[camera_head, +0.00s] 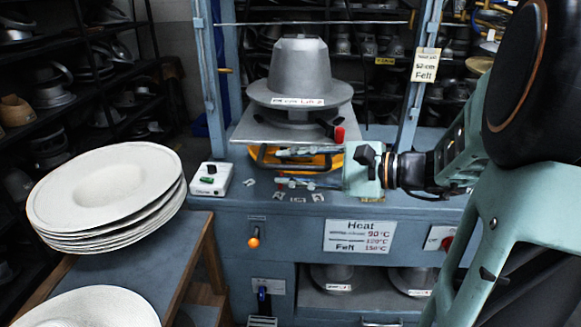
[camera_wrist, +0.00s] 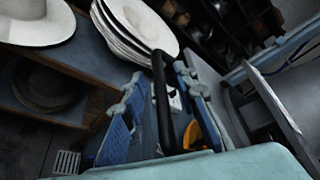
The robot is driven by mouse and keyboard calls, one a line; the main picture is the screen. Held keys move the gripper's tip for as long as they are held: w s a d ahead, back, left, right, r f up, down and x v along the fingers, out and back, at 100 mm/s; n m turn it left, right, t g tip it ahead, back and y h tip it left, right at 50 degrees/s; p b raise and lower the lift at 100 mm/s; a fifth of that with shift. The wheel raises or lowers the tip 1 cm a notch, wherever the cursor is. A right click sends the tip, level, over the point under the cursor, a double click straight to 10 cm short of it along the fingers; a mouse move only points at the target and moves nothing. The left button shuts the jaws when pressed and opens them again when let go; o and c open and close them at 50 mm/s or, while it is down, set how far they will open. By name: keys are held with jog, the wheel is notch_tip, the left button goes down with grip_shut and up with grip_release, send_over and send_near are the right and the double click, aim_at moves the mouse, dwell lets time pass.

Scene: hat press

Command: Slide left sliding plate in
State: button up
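The grey metal sliding plate (camera_head: 245,128) lies under the grey hat-shaped mould (camera_head: 298,70) on the blue press, above an orange-yellow base. A grey plate edge (camera_wrist: 272,102) shows at the right of the wrist view. My gripper (camera_head: 283,167) is just below and in front of the plate, pointing left. Its two blue fingers stand apart in the wrist view (camera_wrist: 160,105), so it is open. A black bar (camera_wrist: 160,85) runs between the fingers there, and I cannot tell whether they touch it. My gripper and arm hide part of the press front.
A white box (camera_head: 210,179) with a black knob stands on the press bench, left of my gripper. Stacked cream hats (camera_head: 105,190) lie on a blue-topped table at the left. Blue posts (camera_head: 210,80) flank the mould. Small metal pieces (camera_head: 297,199) lie on the bench.

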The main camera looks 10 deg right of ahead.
jog(key=shift+a, duration=0.1)
jog(key=shift+c, duration=0.5)
grip_shut()
jog(key=shift+w, duration=0.1)
